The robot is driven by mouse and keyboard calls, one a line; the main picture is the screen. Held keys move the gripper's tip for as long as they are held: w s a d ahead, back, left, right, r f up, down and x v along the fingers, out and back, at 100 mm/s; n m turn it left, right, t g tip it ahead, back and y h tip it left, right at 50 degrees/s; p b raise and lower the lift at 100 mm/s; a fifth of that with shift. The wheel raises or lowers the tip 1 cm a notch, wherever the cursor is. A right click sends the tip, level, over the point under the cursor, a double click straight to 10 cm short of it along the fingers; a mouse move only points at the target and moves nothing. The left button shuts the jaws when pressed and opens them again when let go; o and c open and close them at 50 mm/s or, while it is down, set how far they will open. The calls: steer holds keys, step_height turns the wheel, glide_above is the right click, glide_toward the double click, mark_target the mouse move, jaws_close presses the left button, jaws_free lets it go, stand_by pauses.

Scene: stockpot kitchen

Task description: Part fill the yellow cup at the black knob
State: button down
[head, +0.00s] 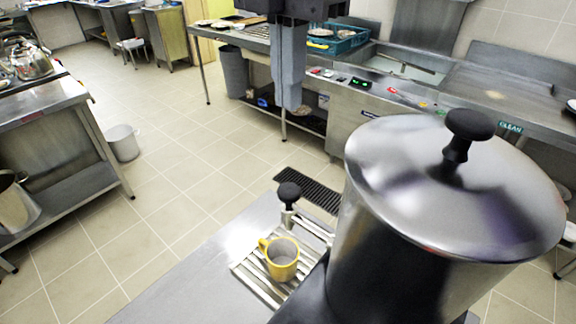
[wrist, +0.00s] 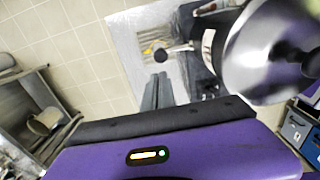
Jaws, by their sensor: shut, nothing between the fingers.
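The yellow cup (head: 282,262) stands upright on a slatted drip tray (head: 252,270), its handle toward the left and its mouth open upward. Its inside looks pale grey; I cannot tell whether any liquid is in it. The black knob (head: 289,193) sits on top of a metal tap just behind the cup, on the side of a large steel urn (head: 385,225). In the wrist view the knob (wrist: 160,55) shows just beyond my fingertips. My gripper (head: 290,108) points down, shut and empty, above and behind the knob, apart from it.
The urn's domed lid with its own black handle (head: 468,135) fills the right. The steel counter (head: 190,275) left of the tray is bare. A sink bench with a blue crate (head: 340,40) stands behind.

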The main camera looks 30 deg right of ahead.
mark_target(289, 190)
steer(key=shift+f, duration=0.1)
step_height(289, 190, down, 14)
steer(key=shift+r+p, duration=0.1)
steer(key=shift+p, duration=1.1)
step_height(289, 190, down, 2)
steer(key=b, duration=0.3)
steer(key=shift+s+b, duration=0.1)
steer(key=shift+b, duration=0.2)
stand_by(1.1)
